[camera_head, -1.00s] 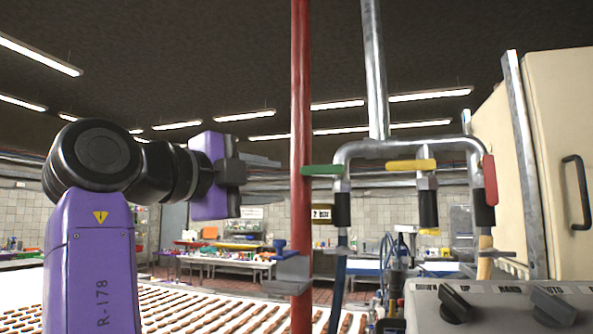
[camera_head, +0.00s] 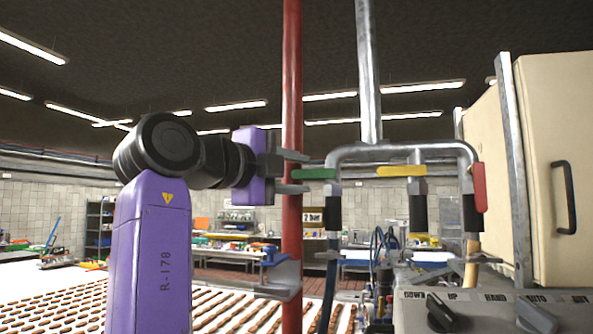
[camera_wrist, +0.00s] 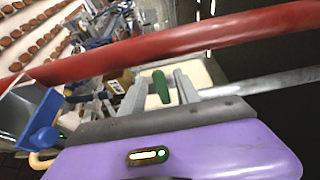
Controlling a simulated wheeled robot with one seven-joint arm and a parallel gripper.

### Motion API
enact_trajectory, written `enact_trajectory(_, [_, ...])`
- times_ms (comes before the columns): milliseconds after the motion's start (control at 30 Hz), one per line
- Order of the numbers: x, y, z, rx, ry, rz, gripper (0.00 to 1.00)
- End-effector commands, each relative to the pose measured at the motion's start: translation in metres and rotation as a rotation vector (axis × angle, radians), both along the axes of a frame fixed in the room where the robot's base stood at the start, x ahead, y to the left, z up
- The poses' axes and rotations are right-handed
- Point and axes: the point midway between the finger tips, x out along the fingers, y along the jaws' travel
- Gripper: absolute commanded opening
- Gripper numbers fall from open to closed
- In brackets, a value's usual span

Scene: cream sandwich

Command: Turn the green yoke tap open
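The green yoke tap handle (camera_head: 315,174) lies level at the left end of the yoke pipe, just right of the red pipe. My gripper (camera_head: 299,172) is open, with one finger above and one below the handle's left end. In the wrist view the green handle (camera_wrist: 161,86) shows between the two spread fingers of my gripper (camera_wrist: 161,92), with gaps on both sides. I see no clear contact with it.
The red vertical pipe (camera_head: 292,80) stands right at my fingers. A yellow handle (camera_head: 401,171) and a red handle (camera_head: 479,188) sit further right on the yoke pipe. A grey control panel (camera_head: 490,300) and cream cabinet (camera_head: 545,90) are at right.

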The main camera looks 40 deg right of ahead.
Motion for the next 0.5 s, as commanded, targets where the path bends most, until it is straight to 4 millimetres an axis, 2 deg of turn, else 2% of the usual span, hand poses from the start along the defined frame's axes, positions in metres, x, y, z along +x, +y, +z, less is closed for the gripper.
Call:
enact_trajectory(167, [0.0001,0.0000,-0.0003,0.000,0.000,0.000,0.36])
enact_trajectory(333, [0.0002,0.0002,-0.0004,0.000,0.000,0.000,0.03])
enact_trajectory(367, [0.0002,0.0002,-0.0003,0.000,0.000,0.000,0.00])
enact_trajectory(500, [0.0001,0.0003,-0.0004,0.000,0.000,0.000,0.00])
